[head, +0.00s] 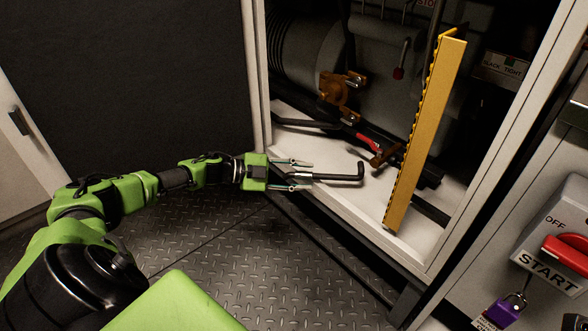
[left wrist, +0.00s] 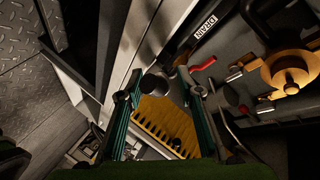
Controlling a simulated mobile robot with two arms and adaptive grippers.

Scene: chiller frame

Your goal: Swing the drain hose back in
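The drain hose (head: 340,179) is a dark bent tube with a silver collar, sticking out past the front sill of the open cabinet. Its upturned end is at the right in the head view. My left gripper (head: 305,175) is at the collar end, its two fingers apart on either side of it. In the left wrist view the fingers (left wrist: 160,85) are spread, with a dark, grey-ended round piece (left wrist: 155,84) between the tips. I cannot tell whether either finger touches it. My right gripper is not in view.
A yellow toothed bar (head: 425,135) stands upright in the cabinet opening, right of the hose. Behind are a red-handled valve (head: 368,142), a brass fitting (head: 340,88) and pipes. A panel with a red switch (head: 568,252) is at right. The plate floor (head: 230,240) is clear.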

